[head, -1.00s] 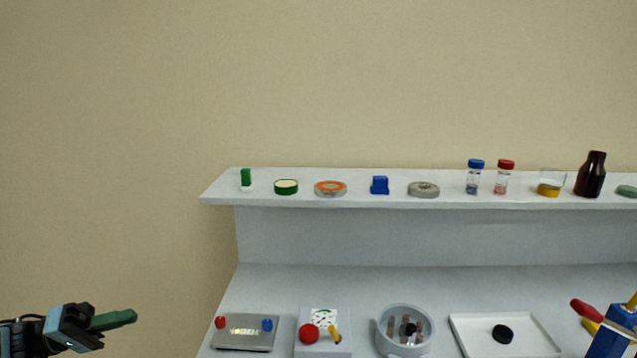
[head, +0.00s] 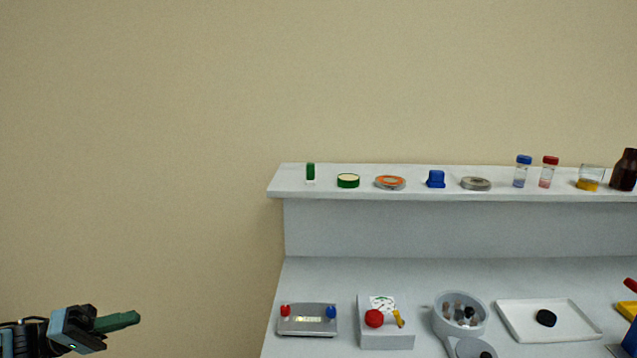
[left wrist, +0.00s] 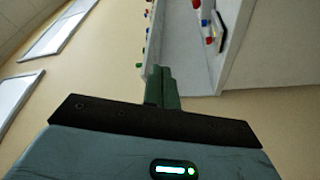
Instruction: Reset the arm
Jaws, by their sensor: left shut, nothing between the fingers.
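My left gripper (head: 136,318) is in the lower left of the head view, with green fingers pressed together and nothing between them. It is held in the air, left of the bench and apart from it. In the left wrist view its closed green fingers (left wrist: 162,72) point up the picture, with the wall and the bench beyond them. My right gripper is in neither view.
The grey bench (head: 310,265) stands to the right. It carries a scale (head: 307,322), a gauge box (head: 387,337), a round grey holder (head: 460,312) and a white tray (head: 520,329). Its upper shelf (head: 400,194) holds jars, lids and vials. The space around my left gripper is free.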

